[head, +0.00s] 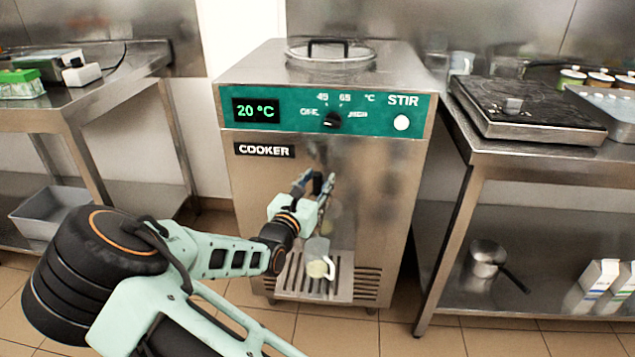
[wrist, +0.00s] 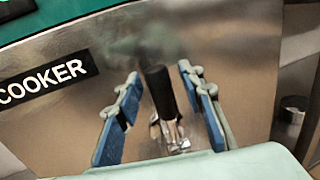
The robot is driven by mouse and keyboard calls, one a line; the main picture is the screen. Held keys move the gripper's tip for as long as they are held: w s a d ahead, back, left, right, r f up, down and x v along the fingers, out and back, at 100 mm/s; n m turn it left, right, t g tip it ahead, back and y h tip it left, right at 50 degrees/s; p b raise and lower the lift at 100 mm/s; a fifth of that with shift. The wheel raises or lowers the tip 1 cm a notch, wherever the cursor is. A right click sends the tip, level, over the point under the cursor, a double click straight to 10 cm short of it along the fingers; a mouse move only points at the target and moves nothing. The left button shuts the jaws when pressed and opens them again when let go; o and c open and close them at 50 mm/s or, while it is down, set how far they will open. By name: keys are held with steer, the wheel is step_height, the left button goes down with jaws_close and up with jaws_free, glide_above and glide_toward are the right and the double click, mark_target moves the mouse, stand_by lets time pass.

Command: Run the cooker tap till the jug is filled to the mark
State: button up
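The cooker (head: 262,200) is a steel cabinet with a green panel reading 20 °C. Its tap (wrist: 172,132) has an upright black lever (wrist: 158,92) and a metal body. My gripper (wrist: 160,74) is open, with one blue-padded finger on each side of the lever and gaps showing between. In the head view my gripper (head: 314,184) is at the tap on the cooker's front, hiding much of it. The jug (head: 318,262) stands upright on the drip grille below, with something pale in its lower part. Its fill mark and any stream are too small to tell.
The slatted drip grille (head: 358,285) juts from the cooker's lower front. A lidded opening (head: 330,54) is on top, and a black knob (head: 332,121) is on the panel. Steel tables stand left (head: 95,88) and right (head: 535,160). A saucepan (head: 488,258) is on the right lower shelf.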

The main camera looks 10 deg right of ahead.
steer(key=shift+c, duration=0.7)
jaws_close()
steer(key=shift+s+f, duration=0.1)
steer(key=shift+s+a+f+t+h+b, duration=0.15)
steer(key=shift+s+t+h+b, duration=0.15)
steer(key=shift+s+t+b, duration=0.25)
steer(key=shift+s+a+m+t+h+b, duration=0.25)
steer(key=shift+s+m+t+h+b, duration=0.2)
steer(key=shift+s+t, duration=0.25)
steer(key=shift+o, duration=0.7)
jaws_free()
